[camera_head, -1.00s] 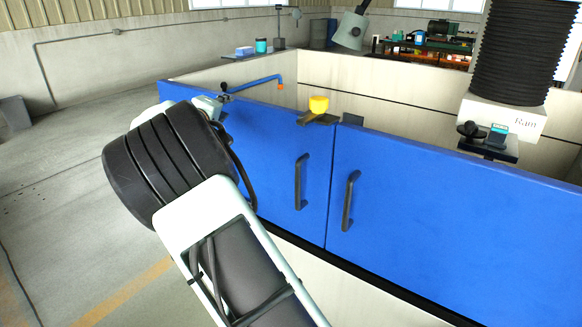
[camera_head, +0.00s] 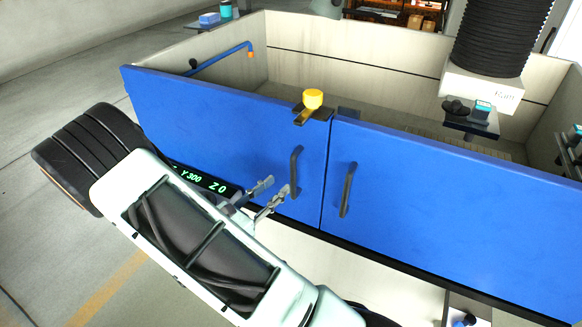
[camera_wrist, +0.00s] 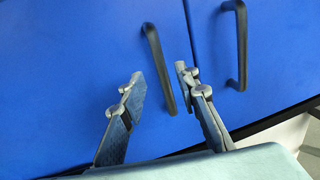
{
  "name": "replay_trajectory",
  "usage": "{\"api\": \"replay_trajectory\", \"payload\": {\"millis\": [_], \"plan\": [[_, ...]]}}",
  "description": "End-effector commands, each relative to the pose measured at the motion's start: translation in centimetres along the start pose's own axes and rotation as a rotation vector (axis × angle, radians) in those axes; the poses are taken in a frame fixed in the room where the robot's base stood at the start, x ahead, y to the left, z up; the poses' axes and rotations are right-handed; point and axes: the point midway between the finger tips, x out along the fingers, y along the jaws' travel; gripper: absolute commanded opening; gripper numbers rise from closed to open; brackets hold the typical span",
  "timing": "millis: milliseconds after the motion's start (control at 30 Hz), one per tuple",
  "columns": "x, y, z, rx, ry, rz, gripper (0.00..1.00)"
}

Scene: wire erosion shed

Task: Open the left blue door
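The left blue door (camera_head: 225,120) is shut, its edge meeting the right blue door (camera_head: 450,205) at a narrow seam. Its dark upright handle (camera_head: 295,172) is near that seam; the right door has a matching handle (camera_head: 347,190). My gripper (camera_head: 272,189) is open and empty, just left of the left handle in the head view. In the wrist view, the left handle (camera_wrist: 159,68) shows between the spread fingertips of my gripper (camera_wrist: 160,74), nearer the right one. I cannot tell whether a finger touches it.
A yellow knob-like piece (camera_head: 312,98) sits on a dark bracket on the left door's top edge by the seam. Behind the doors is a pale-walled enclosure with a black bellows column (camera_head: 500,38). Open floor (camera_head: 65,75) lies to the left.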

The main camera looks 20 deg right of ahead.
Motion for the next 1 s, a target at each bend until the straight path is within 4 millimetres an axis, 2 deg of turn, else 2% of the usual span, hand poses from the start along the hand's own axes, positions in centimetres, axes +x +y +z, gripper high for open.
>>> {"api": "replay_trajectory", "payload": {"millis": [200,400,600,833,1000], "plan": [[4.4,-0.1,0.2,0.002,0.0,-0.005,0.29],[7.3,0.0,0.1,0.003,0.001,-0.003,0.29],[8.3,0.0,0.0,0.004,0.001,-0.001,0.29],[8.4,0.1,0.0,0.004,0.002,0.0,0.29],[8.4,0.1,0.0,0.004,0.002,0.0,0.12]]}}
